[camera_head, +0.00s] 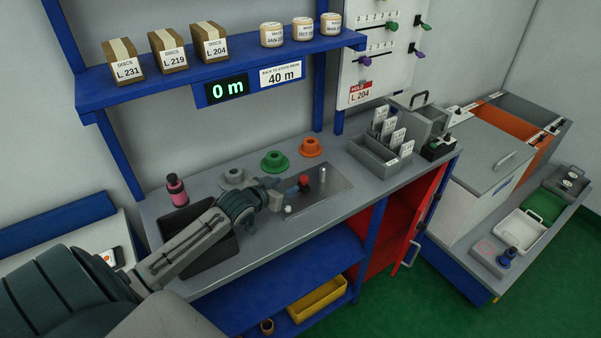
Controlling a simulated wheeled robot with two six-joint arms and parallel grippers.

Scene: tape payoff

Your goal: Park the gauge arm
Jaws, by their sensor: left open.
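A flat metal plate (330,190) lies on the grey bench top, with a small silver post (322,174) and a pale knob (288,210) on it. A red-topped piece (304,180) stands at the plate's back left; it may be part of the gauge arm, whose outline I cannot make out. My left gripper (289,188) reaches in from the left over the plate's left edge. It is open, close beside the red-topped piece; I cannot tell whether it touches. The wrist hides part of the plate's left side. My right gripper is out of view.
Grey, green (273,161) and orange (311,147) flanged pieces stand behind the plate. A pink bottle (177,189) and a dark tray (198,258) are at the left. A grey card box (379,153) stands right. The blue shelf (230,62) overhangs the back; a red door (415,220) hangs open below.

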